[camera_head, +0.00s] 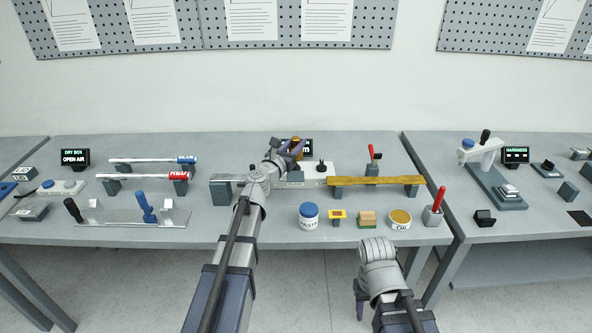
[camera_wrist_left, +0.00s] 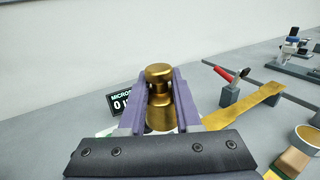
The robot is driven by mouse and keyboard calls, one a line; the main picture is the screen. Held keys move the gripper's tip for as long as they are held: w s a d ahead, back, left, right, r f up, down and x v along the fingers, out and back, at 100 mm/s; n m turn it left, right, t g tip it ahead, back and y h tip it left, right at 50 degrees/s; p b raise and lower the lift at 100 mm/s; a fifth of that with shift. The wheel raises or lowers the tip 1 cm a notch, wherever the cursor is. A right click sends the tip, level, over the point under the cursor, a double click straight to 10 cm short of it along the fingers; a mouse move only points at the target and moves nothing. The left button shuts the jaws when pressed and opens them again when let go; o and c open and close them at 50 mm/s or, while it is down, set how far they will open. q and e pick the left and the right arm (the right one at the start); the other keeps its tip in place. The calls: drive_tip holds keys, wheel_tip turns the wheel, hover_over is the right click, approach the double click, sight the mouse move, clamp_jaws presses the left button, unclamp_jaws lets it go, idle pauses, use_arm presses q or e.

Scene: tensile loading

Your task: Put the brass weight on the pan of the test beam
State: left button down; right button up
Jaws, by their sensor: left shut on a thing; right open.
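A brass weight (camera_wrist_left: 159,110) with a knobbed top stands upright between the two purple fingers of my left gripper (camera_wrist_left: 160,95), which is shut on it. In the head view the weight (camera_head: 297,143) shows as a small gold shape at my left gripper (camera_head: 291,148), over the back middle of the bench. A test beam line spans the middle: a brass strip (camera_head: 375,181) lies on two dark supports, and a grey bar's end shows left of my arm. I cannot make out the pan; my left arm covers part of this area. My right gripper (camera_head: 359,300) is open, low in front of the bench.
A display (camera_wrist_left: 121,103) stands behind the weight. A red-handled clamp (camera_head: 373,160) stands behind the strip. A blue-lidded jar (camera_head: 308,216), a tan block (camera_head: 367,220), an open tin (camera_head: 400,219) and a red-handled tool (camera_head: 435,208) line the front edge. Metal rods lie at left.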

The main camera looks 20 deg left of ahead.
use_arm(q)
drive_tip(key=shift+f+b, duration=3.1)
drive_tip(key=shift+f, duration=0.55)
drive_tip(key=shift+f, duration=0.1)
drive_tip(key=c, duration=0.6)
unclamp_jaws()
drive_tip(key=shift+s, duration=0.1)
drive_tip(key=shift+r, duration=0.25)
drive_tip(key=s+a, duration=0.2)
drive_tip(key=s, duration=0.9)
drive_tip(key=shift+s+a, duration=0.15)
drive_tip(key=shift+s, duration=0.25)
drive_tip(key=shift+f, duration=0.1)
